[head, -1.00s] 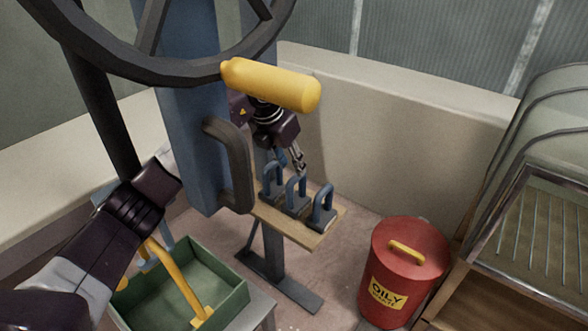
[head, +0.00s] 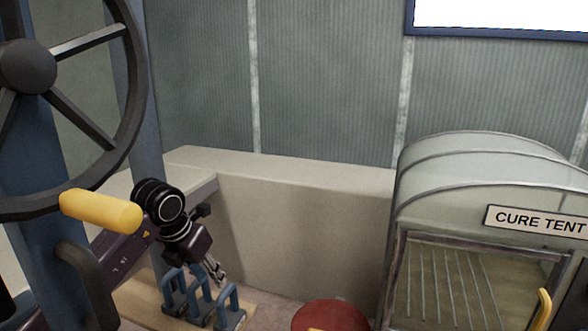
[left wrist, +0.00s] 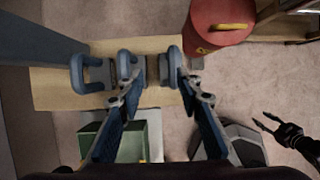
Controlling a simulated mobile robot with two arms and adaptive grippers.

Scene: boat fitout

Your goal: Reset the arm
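My left gripper (head: 214,270) is above a wooden board (head: 147,296) with a row of three blue U-shaped handles (head: 201,298). In the left wrist view its two blue-padded fingers (left wrist: 162,104) stand well apart, with nothing gripped between them. The fingertips overlap the edges of two handles (left wrist: 174,66) in that view; I cannot tell if they touch. My right gripper (left wrist: 268,124) shows at the right of the left wrist view, dark, its fingers spread and empty. It is out of the head view.
A big handwheel (head: 86,128) with a yellow grip (head: 100,210) stands at left, close to my left arm. A red bin (head: 331,316) and the cure tent (head: 480,190) are at right. A green box (left wrist: 154,135) is below the board. A pale low wall (head: 300,220) runs behind.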

